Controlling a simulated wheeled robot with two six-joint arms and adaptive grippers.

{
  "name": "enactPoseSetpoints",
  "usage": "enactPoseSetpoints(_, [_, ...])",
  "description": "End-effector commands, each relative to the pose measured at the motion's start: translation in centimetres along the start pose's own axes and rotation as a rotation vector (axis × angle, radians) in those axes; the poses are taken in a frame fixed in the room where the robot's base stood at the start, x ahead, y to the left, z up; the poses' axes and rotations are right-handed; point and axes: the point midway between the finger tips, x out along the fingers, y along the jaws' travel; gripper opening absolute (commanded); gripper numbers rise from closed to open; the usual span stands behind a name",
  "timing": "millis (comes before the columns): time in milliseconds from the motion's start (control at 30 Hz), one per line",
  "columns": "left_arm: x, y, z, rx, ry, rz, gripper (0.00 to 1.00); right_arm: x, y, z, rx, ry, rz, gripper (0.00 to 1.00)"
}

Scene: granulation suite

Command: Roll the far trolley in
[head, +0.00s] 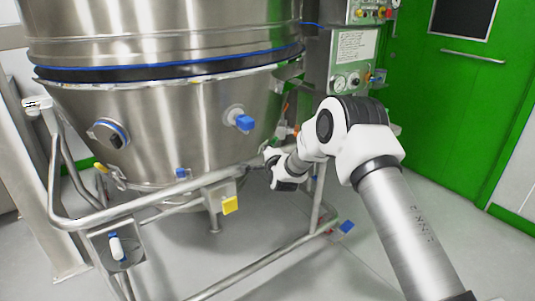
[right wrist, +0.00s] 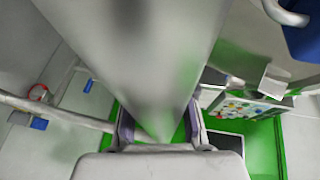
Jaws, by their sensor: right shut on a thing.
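A trolley with a tubular steel frame (head: 140,203) carries a large steel vessel (head: 170,120) on the left of the head view. My right arm reaches in from the right, and my right gripper (head: 276,168) is at the right end of the trolley's upper rail. In the right wrist view a thick grey tube (right wrist: 135,60) runs down between the fingers of the right gripper (right wrist: 160,132). The gripper is shut on this tube, which looks like part of the trolley frame. The exact contact is partly hidden in the head view. My left gripper is not in view.
A control panel (head: 352,62) with gauges stands behind the vessel. A green door (head: 460,95) and green wall are at the back right. The grey floor (head: 425,205) is open on the right. A steel column (head: 30,170) stands at the far left.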

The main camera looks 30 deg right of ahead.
Motion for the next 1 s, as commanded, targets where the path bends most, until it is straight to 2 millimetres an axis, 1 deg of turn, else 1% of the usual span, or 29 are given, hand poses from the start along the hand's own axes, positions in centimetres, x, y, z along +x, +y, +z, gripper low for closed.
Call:
enactPoseSetpoints(33, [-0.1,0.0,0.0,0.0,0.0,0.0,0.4,0.0,-0.4,0.1,0.002,0.0,-0.007,0.0])
enactPoseSetpoints(267, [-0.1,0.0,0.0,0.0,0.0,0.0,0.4,0.0,-0.5,0.1,0.005,0.0,-0.007,0.0])
enactPoseSetpoints(300, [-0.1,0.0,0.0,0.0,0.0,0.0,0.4,0.0,-0.5,0.1,0.005,0.0,-0.007,0.26])
enactPoseSetpoints(400, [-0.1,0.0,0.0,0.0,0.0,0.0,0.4,0.0,-0.4,0.1,0.005,0.0,-0.006,0.58])
enactPoseSetpoints(667, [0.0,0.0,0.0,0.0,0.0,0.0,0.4,0.0,-0.2,0.0,0.005,0.001,-0.003,0.58])
enactPoseSetpoints(767, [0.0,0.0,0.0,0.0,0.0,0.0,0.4,-0.4,-0.2,0.0,0.005,0.001,-0.002,0.58])
enactPoseSetpoints(867, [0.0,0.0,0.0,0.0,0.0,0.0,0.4,-1.7,-0.2,0.0,0.006,0.0,-0.001,0.58])
enactPoseSetpoints(967, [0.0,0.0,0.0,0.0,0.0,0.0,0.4,-4.0,-0.1,0.1,0.006,-0.001,0.001,0.58])
enactPoseSetpoints(1000, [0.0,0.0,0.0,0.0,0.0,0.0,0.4,-5.1,-0.1,0.1,0.007,-0.001,0.001,0.58])
